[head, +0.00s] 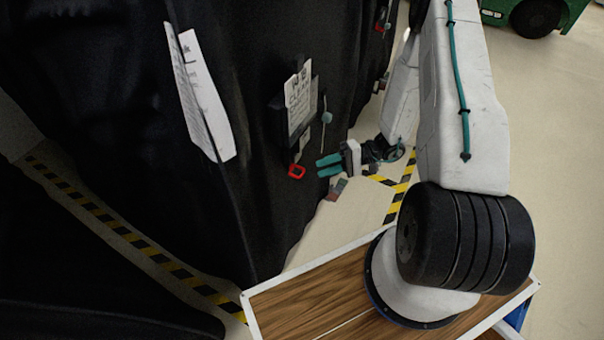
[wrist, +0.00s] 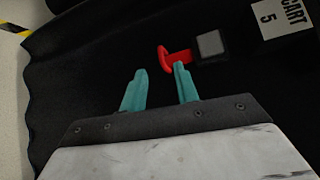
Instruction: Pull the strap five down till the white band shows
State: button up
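A red pull loop (head: 296,171) hangs low on the black cover, below a printed sheet. In the wrist view the red loop (wrist: 163,57) lies just beyond my fingertips, its tab close to the right finger. A pale grey square patch (wrist: 211,44) sits beside the tab; I cannot tell whether it is the white band. A label reading "CART 5" (wrist: 284,18) is at the upper right. My gripper (head: 329,166) is to the right of the loop in the head view. Its two teal fingers (wrist: 160,72) are apart, with nothing between them.
The black cover (head: 100,110) fills the left, with a white sheet (head: 200,95) and another printed sheet (head: 299,97) on it. Yellow-black floor tape (head: 130,235) runs below. Open floor lies to the right, with a green vehicle (head: 540,15) behind.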

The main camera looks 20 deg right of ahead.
aim_at(302, 173)
jog(key=a, duration=0.5)
jog(key=w+a+f, duration=0.1)
jog(key=a, duration=0.1)
jog(key=shift+w+a, duration=0.1)
jog(key=shift+a, duration=0.25)
grip_shut()
